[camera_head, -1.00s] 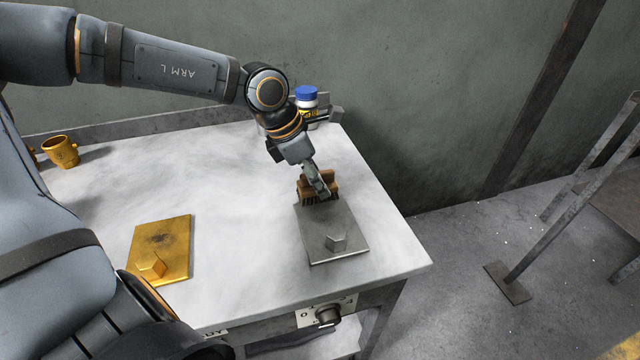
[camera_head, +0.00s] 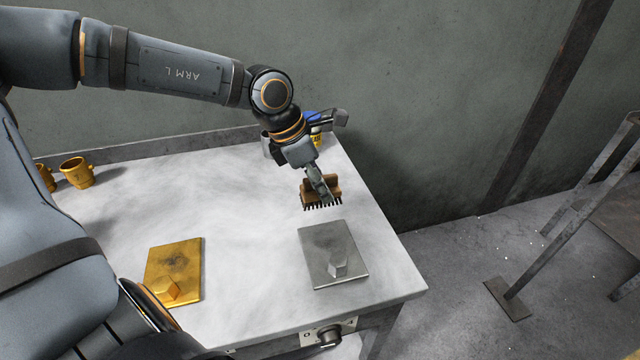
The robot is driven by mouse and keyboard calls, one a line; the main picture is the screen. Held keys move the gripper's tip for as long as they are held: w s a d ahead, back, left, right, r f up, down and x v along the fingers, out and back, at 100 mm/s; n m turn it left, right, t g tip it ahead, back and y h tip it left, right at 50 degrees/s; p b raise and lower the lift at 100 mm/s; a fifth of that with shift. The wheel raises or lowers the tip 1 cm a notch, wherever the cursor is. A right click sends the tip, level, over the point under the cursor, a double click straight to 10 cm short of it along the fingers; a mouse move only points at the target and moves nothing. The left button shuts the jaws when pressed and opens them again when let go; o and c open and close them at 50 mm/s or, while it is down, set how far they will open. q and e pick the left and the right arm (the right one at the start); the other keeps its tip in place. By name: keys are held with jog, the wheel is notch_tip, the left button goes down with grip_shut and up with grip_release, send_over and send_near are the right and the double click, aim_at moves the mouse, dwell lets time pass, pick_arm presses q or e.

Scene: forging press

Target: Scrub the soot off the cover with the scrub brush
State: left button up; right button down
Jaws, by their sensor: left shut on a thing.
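My left gripper (camera_head: 318,184) is shut on the scrub brush (camera_head: 334,190), a brown wooden block with dark bristles pointing down. The brush is just beyond the far edge of the grey metal cover (camera_head: 322,258) and appears raised above the table. The grey cover has a hexagonal knob and a faint dark smudge near its far part. A gold cover (camera_head: 186,262) with a similar knob lies to the left and bears a dark sooty patch. My right gripper is not in view.
The pale worktable (camera_head: 240,220) has clear room between the covers. Gold mugs (camera_head: 77,172) stand at the back left. A blue-capped bottle (camera_head: 314,130) is partly hidden behind my left wrist. A dial (camera_head: 330,335) sits on the table's front.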

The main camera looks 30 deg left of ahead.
aim_at(323, 176)
pick_arm(q)
jog(key=shift+f, duration=0.1)
notch_tip(323, 176, up, 3)
jog(key=p, duration=0.2)
jog(key=shift+p, duration=0.3)
dwell(0.3)
